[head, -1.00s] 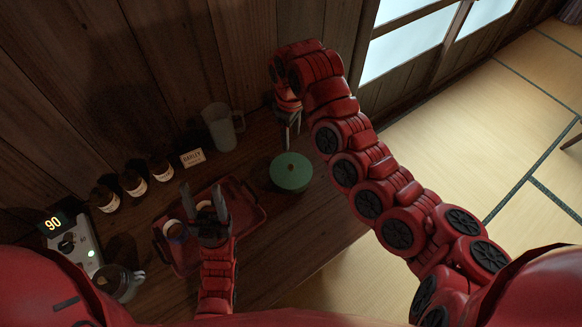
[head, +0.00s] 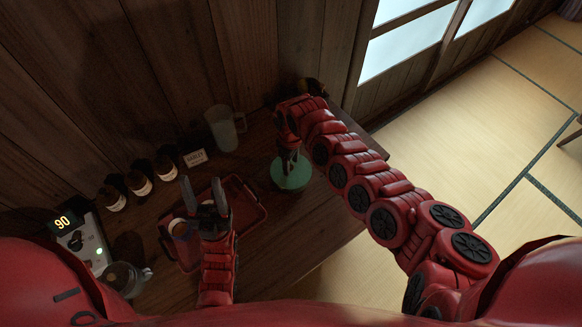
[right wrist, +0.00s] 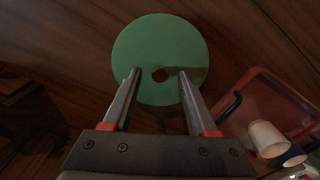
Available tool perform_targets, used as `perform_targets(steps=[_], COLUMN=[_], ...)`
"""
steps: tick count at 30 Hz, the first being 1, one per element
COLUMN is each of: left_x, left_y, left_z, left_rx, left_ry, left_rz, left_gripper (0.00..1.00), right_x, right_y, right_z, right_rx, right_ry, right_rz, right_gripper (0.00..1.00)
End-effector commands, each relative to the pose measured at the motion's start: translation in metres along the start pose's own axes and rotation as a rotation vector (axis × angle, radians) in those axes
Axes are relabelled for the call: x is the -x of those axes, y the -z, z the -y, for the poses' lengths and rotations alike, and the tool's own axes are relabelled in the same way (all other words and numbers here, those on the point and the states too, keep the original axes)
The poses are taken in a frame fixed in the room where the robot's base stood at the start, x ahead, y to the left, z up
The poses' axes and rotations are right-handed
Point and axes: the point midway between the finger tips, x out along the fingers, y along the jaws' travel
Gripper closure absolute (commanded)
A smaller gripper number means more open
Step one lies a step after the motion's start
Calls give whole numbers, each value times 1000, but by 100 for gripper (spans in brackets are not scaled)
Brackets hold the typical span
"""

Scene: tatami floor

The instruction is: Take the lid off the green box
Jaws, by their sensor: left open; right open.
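The green box (head: 294,180) is round with a flat green top and stands on the wooden counter, right of the red tray. In the right wrist view its top (right wrist: 160,35) shows a small dark knob (right wrist: 160,75) at the centre. My right gripper (head: 289,158) points down over the box and covers part of it in the head view. In the right wrist view my right gripper (right wrist: 160,73) is open, with its fingertips on either side of the knob. I cannot tell their height above it. My left gripper (head: 203,182) is open and empty over the red tray.
The red tray (head: 255,205) holds cups (right wrist: 266,138). A glass mug (head: 222,128), a small sign (head: 195,157) and several dark jars (head: 138,183) stand along the wall. A device reading 90 (head: 80,240) and a glass pot (head: 122,278) are at left.

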Motion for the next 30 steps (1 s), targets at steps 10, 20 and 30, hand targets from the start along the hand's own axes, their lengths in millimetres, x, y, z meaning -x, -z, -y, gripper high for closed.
perform_targets(steps=[10, 20, 30], left_x=[-1, -1, -1], left_y=[0, 0, 0], left_z=[0, 0, 0], left_rx=[0, 0, 0], left_ry=[0, 0, 0], left_rz=[0, 0, 0], left_gripper=[45, 45, 45], right_x=[-8, -8, -8], right_y=[0, 0, 0], right_z=[0, 0, 0], right_rx=[0, 0, 0], right_ry=[0, 0, 0], right_rz=[1, 1, 1], right_gripper=[42, 100, 100])
